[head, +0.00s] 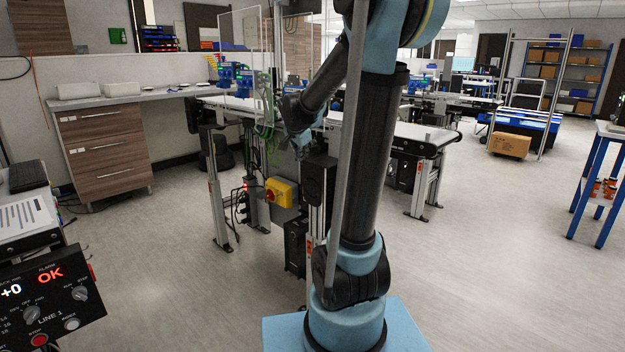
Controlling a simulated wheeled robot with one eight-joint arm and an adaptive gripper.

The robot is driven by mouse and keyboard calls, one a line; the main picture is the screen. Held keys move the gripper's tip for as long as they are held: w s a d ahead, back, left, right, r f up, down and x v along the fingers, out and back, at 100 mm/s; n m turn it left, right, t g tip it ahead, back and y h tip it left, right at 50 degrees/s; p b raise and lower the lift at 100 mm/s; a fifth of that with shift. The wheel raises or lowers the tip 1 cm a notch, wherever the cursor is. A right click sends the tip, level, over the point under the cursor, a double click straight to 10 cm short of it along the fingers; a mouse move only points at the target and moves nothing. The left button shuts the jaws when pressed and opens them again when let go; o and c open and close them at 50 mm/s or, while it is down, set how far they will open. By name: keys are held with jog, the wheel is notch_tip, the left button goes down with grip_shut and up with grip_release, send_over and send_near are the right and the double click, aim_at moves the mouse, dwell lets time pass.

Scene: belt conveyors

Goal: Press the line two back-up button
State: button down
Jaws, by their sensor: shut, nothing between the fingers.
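No panel or button marked line two can be made out. A black control panel (50,300) at the lower left reads "LINE 1", with a lit red "OK". My gripper (298,138) is small and dark there, shut and empty, well away from the panel. Its fingertips are hard to make out against the machinery.
A yellow box with a red switch (280,191) is on the conveyor stand. A conveyor (400,135) runs behind my arm. A drawer cabinet (105,150) stands left, a blue-framed table (600,185) right. A cardboard box (509,146) sits low at the back.

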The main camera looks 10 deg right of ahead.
jog(key=w+a+f+m+t, duration=0.15)
jog(key=w+f+m, duration=0.3)
jog(key=w, duration=0.55)
jog(key=w+f+m+h, duration=0.1)
jog(key=w+f+m, duration=0.1)
jog(key=f, duration=0.5)
jog(key=w+f+m+h, duration=0.1)
jog(key=w+f+m, duration=0.2)
jog(key=f, duration=0.4)
jog(key=shift+w+a+h, duration=0.4)
jog(key=shift+w+a, duration=0.05)
jog(key=shift+w, duration=0.05)
jog(key=shift+m, duration=0.25)
jog(key=w+d, duration=0.5)
jog(key=d, duration=0.2)
jog(key=shift+w+d, duration=0.4)
jog(key=shift+d, duration=0.3)
dwell(1.0)
jog(key=shift+s+a, duration=0.5)
jog(key=shift+a, duration=0.15)
